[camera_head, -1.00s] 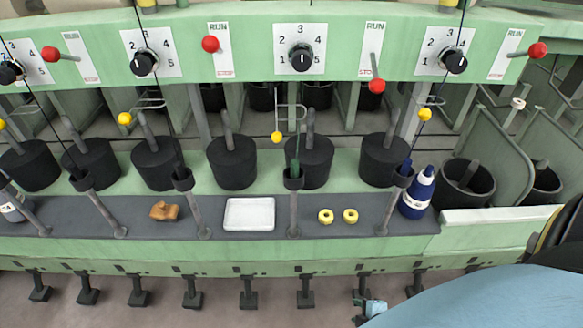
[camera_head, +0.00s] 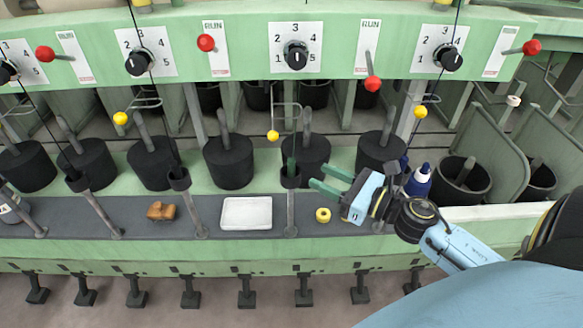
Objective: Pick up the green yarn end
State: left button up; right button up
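The green yarn end (camera_head: 291,167) stands up out of a small dark cup (camera_head: 291,182) on a grey post at the front of the machine. My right gripper (camera_head: 317,176) has come in from the right. Its two green fingers are spread apart and point left toward the cup. They are empty, and a small gap shows between the fingertips and the yarn end. The gripper and its wrist cover part of the ledge and one of the two yellow rings. My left gripper is not in view.
A white tray (camera_head: 246,213), a brown object (camera_head: 161,211) and a yellow ring (camera_head: 323,215) lie on the dark ledge. A blue bottle (camera_head: 419,181) stands behind my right wrist. Black cylinders (camera_head: 229,161) line the back. A yellow ball (camera_head: 273,135) hangs above the cup.

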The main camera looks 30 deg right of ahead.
aim_at(291, 160)
jog(key=p+x, duration=0.1)
jog(key=x, duration=0.8)
jog(key=shift+a+p, duration=0.1)
jog(key=shift+p, duration=0.2)
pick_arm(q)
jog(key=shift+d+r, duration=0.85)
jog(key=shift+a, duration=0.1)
pick_arm(e)
grip_shut()
